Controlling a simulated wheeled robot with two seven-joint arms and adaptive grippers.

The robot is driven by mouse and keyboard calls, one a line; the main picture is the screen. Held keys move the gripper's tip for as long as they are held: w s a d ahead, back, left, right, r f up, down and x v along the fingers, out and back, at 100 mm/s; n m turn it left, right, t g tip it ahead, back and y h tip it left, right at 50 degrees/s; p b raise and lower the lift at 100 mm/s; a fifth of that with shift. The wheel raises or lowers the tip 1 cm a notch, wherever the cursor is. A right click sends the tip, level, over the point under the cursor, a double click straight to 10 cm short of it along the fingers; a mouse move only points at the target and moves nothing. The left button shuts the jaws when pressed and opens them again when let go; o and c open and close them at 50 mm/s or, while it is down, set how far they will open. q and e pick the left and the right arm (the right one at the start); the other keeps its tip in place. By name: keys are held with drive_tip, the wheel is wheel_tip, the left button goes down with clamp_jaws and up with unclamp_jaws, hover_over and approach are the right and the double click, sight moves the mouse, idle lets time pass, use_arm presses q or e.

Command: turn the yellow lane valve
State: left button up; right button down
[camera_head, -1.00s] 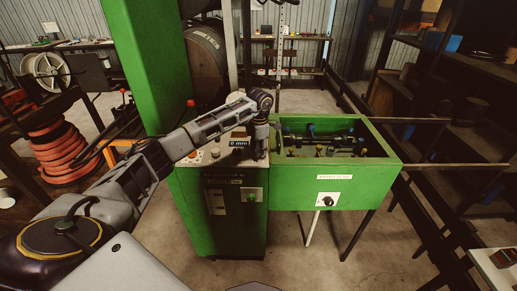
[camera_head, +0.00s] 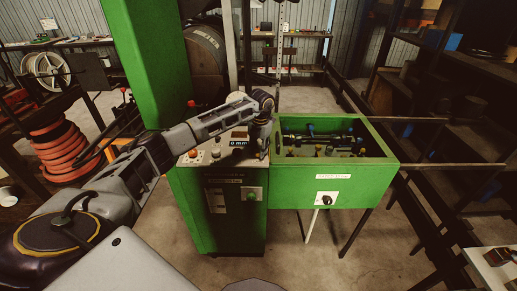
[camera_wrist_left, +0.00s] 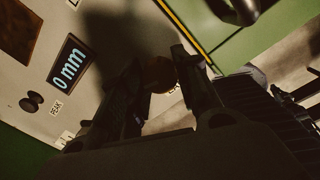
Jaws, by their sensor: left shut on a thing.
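My left gripper (camera_head: 264,148) points down at the right end of the control panel on the green machine. In the left wrist view its two dark fingers (camera_wrist_left: 162,88) close around a small round knob (camera_wrist_left: 160,76), brownish in the shadow. A label beside the knob is mostly hidden. Several small yellow valve handles (camera_head: 318,150) show in the open green box to the right, apart from the gripper. I cannot tell from the shaded colour whether the held knob is the yellow lane valve. My right gripper is not in view.
A display reading 0 mm (camera_wrist_left: 68,76) and a small black knob marked PEAK (camera_wrist_left: 32,102) lie near the gripper. The green box (camera_head: 362,178) adjoins the panel. A tall green column (camera_head: 140,60) stands left. Dark shelving (camera_head: 470,80) stands right.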

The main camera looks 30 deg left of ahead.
use_arm(q)
drive_tip(key=shift+r+n, duration=0.1)
drive_tip(key=shift+n, duration=1)
drive_tip(key=shift+n+p, duration=0.4)
drive_tip(key=shift+n, duration=0.3)
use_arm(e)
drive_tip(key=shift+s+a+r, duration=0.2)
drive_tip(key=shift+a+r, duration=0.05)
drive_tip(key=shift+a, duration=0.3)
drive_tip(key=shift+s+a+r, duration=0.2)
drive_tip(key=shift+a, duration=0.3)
use_arm(q)
drive_tip(key=shift+w, duration=0.1)
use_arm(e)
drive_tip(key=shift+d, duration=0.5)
use_arm(q)
drive_tip(key=o, duration=1)
drive_tip(key=shift+o, duration=0.3)
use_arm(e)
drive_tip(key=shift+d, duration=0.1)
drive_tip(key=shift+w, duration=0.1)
use_arm(q)
wheel_tip(320, 180, up, 12)
drive_tip(key=shift+d, duration=0.25)
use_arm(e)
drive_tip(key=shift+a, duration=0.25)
